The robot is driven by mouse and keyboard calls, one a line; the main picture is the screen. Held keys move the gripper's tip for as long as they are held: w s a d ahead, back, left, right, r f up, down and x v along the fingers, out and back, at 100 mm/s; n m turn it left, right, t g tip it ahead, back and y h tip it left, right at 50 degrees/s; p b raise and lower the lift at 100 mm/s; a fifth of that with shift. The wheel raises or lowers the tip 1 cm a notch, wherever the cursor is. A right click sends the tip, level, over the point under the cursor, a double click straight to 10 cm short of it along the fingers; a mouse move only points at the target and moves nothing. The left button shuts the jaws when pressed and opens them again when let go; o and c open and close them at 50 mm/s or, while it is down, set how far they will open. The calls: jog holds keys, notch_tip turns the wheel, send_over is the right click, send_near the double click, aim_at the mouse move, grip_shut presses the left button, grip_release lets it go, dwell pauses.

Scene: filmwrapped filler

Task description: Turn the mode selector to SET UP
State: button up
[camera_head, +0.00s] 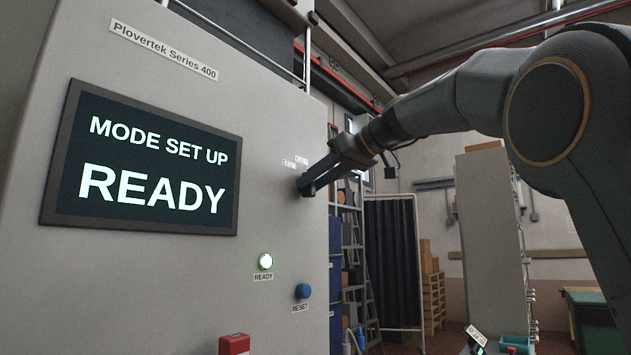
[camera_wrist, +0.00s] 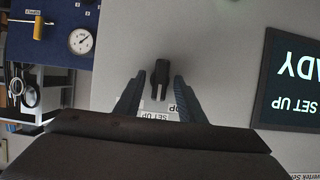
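The mode selector is a dark knob (camera_wrist: 160,74) on the grey cabinet front, seen in the upside-down wrist view. Its bar runs nearly up and down in that view, and a SET UP label (camera_wrist: 155,115) lies below it. My gripper (camera_wrist: 155,84) is open, with one finger on each side of the knob and a visible gap on both sides. In the head view my gripper (camera_head: 306,187) is at the cabinet's right edge, where it hides most of the selector. The cabinet screen (camera_head: 150,165) reads MODE SET UP, READY.
A lit green READY lamp (camera_head: 265,261) and a blue RESET button (camera_head: 303,291) sit below my gripper. A red box (camera_head: 234,344) is lower on the cabinet. A gauge (camera_wrist: 80,41) and a yellow handle (camera_wrist: 38,27) show on a blue panel beside the cabinet.

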jog(key=b+v, duration=0.2)
jog(key=v, duration=0.5)
jog(key=shift+s+d, duration=0.25)
jog(key=shift+d, duration=0.05)
jog(key=shift+r, duration=0.15)
